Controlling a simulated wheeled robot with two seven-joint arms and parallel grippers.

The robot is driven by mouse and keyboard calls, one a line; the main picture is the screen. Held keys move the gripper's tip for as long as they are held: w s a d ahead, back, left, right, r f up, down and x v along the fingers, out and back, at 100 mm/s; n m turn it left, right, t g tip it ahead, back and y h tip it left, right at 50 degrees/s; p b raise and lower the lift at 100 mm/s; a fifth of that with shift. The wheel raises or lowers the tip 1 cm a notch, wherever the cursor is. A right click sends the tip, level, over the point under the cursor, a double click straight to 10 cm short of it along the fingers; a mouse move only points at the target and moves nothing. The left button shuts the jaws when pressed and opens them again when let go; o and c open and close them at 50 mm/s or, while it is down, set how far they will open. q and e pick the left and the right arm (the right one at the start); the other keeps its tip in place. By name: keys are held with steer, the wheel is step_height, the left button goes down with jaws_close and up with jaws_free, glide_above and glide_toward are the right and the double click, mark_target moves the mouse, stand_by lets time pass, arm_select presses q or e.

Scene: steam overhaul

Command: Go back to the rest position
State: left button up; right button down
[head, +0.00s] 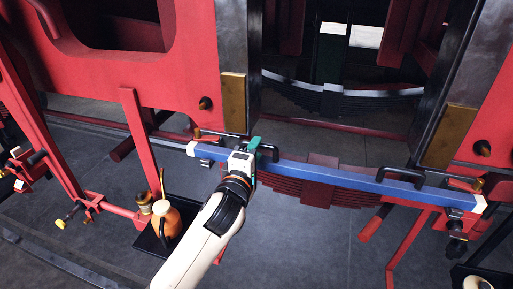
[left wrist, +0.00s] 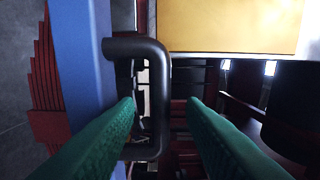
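My left gripper (head: 258,149) is at the left black handle of a long blue bar (head: 330,176) in the head view. The left wrist view shows its two green fingers spread apart, with the black handle (left wrist: 161,95) between their tips and gaps visible beside it. The blue bar (left wrist: 82,60) runs along the left of that view. In the head view the bar spans the front of the red frame and has white ends. Its right handle (head: 402,172) is free. My right gripper is not in view.
A red frame (head: 150,70) with dark uprights stands behind the bar. A red leaf spring (head: 318,183) is under the bar. An orange oil can (head: 166,217) stands on a dark tray at lower left. Red rods are at both sides. Grey floor (head: 300,250) is clear in front.

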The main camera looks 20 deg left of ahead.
arm_select(q)
steer(key=shift+s, duration=0.9)
